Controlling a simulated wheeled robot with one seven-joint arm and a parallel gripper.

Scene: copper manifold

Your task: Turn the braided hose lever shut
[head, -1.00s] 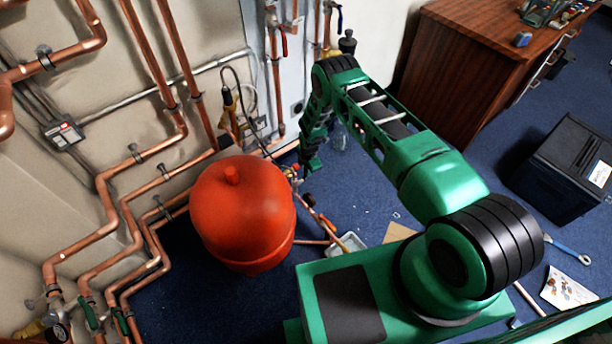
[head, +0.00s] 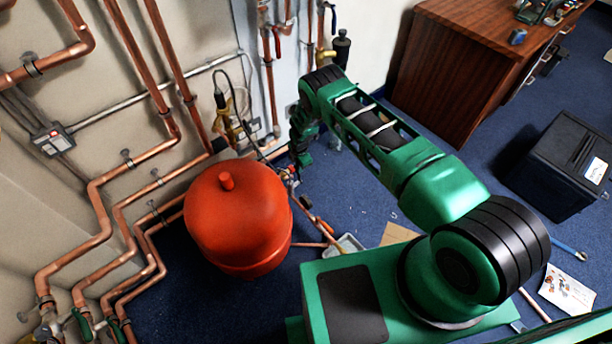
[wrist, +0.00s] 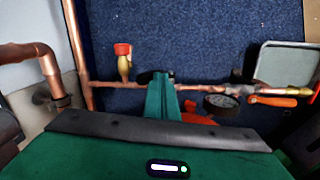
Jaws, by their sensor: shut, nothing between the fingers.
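My gripper (head: 304,160) hangs low in the head view, just right of the red tank's upper right edge. In the wrist view its green fingers (wrist: 161,96) are together and empty, in front of a horizontal copper pipe (wrist: 203,87). I cannot tell whether they touch it. An orange-red lever (wrist: 278,102) lies along the pipe's right part, by a brass fitting (wrist: 277,91). A red piece (wrist: 198,119) shows just right of the fingers, partly hidden. A red-capped brass valve (wrist: 123,61) stands left of them. I cannot make out a braided hose for certain.
The red tank (head: 238,218) stands close beside my arm. A round gauge (wrist: 221,103) sits right of the fingers. A grey tray (wrist: 286,65) lies on the carpet. Copper pipes (head: 97,215) line the left wall.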

